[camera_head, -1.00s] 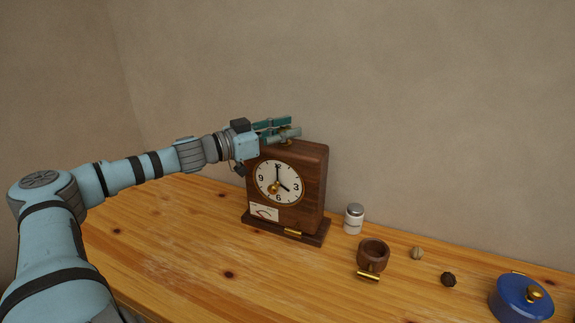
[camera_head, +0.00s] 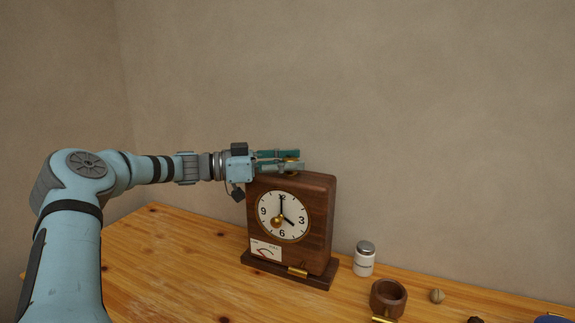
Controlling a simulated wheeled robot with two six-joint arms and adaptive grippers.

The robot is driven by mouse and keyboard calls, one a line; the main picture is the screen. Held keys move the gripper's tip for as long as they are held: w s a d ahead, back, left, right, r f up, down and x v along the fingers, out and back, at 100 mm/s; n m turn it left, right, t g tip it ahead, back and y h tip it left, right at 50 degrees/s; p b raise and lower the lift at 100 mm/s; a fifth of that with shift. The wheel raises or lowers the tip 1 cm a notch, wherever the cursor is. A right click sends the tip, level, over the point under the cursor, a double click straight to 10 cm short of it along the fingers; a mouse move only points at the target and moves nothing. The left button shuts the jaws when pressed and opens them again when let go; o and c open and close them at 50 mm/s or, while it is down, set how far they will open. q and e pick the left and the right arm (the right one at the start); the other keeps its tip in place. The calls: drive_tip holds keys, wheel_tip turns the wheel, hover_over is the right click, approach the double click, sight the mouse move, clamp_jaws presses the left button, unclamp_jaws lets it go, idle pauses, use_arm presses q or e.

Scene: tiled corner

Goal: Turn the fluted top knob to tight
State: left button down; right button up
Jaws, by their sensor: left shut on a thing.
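A dark wooden clock (camera_head: 318,222) stands upright on the table, with a round white dial and a brass knob (camera_head: 278,222) on its face. A small dial card (camera_head: 266,250) sits at the lower left of its front. My left gripper (camera_head: 292,160) reaches in from the left over the clock's top, its green fingers level. It is shut on the fluted top knob (camera_head: 291,172), of which only a little brass shows between and below the fingers. The right gripper is out of view.
A brass bar (camera_head: 297,271) lies at the clock's base. A blue lid edge (camera_head: 552,319) shows at the lower right.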

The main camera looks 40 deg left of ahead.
sight(257, 176)
use_arm(q)
drive_tip(key=shift+w+a+r, duration=0.1)
drive_tip(key=shift+a+r, duration=0.05)
drive_tip(key=shift+r, duration=0.45)
drive_tip(key=c, duration=1.2)
unclamp_jaws()
drive_tip(key=shift+d, duration=0.3)
drive_tip(key=shift+a+f, duration=0.2)
drive_tip(key=shift+f, duration=0.05)
drive_tip(key=v, duration=0.7)
drive_tip(key=shift+r, duration=0.15)
drive_tip(key=shift+a, duration=0.15)
